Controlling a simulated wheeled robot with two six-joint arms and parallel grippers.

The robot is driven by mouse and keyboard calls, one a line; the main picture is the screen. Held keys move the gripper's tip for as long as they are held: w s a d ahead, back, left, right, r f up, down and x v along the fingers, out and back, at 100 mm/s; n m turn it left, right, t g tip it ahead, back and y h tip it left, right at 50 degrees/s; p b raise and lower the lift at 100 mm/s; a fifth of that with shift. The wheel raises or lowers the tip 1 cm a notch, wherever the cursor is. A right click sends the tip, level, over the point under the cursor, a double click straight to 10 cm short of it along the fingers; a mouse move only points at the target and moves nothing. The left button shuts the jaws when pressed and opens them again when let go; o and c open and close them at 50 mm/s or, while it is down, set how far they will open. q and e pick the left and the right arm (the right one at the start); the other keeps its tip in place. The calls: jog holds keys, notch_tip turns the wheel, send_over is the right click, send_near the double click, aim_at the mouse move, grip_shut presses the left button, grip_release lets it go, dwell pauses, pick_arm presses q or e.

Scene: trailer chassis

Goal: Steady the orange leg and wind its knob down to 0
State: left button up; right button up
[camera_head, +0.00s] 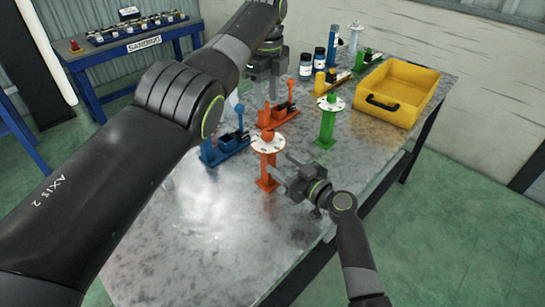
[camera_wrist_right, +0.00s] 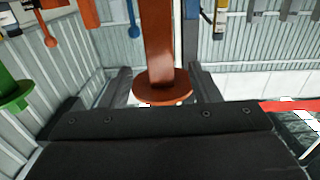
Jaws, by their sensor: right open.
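The orange leg (camera_head: 267,177) stands upright on the metal table in the head view. A white dial disc (camera_head: 258,145) with marks tops it, and its round orange knob (camera_head: 268,135) sits on the disc. I cannot read the setting. My right gripper (camera_head: 282,165) is open at the leg's right side, below the disc, with its fingers towards the post. In the right wrist view the orange post (camera_wrist_right: 158,45) shows between the two fingers; contact is unclear. My left gripper (camera_head: 265,92) hangs above the table, behind the leg and clear of the knob; its finger gap is unclear.
A blue clamp (camera_head: 225,148) and an orange clamp (camera_head: 278,115) stand close behind the leg. A green leg (camera_head: 327,130) stands to the right. A yellow bin (camera_head: 415,78) and jars (camera_head: 306,68) are farther back. The table's front left is clear.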

aim_at(272, 157)
jog(key=shift+x, duration=2.5)
